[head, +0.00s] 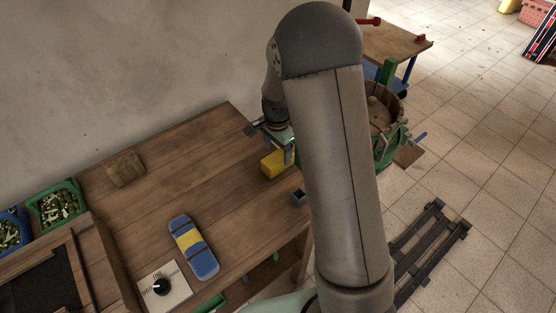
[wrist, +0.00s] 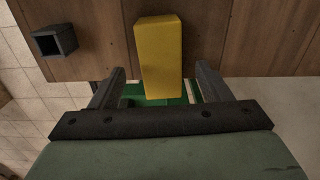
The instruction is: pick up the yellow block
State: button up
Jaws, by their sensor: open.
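The yellow block (head: 272,164) lies on the wooden table near its right end in the head view. In the wrist view the yellow block (wrist: 159,55) is a long box, its near end reaching between the two fingers. My gripper (wrist: 160,82) is open, with one finger on each side of the block and a visible gap on both sides. In the head view my gripper (head: 276,142) is at the block, partly hidden by my arm. I cannot tell how high the fingers are above the table.
A small dark open box (wrist: 54,41) is left of the block in the wrist view; it also shows in the head view (head: 299,198). A blue and yellow board (head: 193,247) and a dial panel (head: 176,291) lie nearer. A wooden block (head: 125,169) sits at the back left.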

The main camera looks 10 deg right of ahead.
aim_at(278, 157)
jog(key=shift+w+d+f+p, duration=0.1)
jog(key=shift+f+p, duration=0.65)
jog(key=shift+f, duration=2)
jog(key=shift+c, duration=0.3)
jog(key=c, duration=1.1)
jog(key=shift+o, duration=0.2)
jog(key=shift+r, duration=0.1)
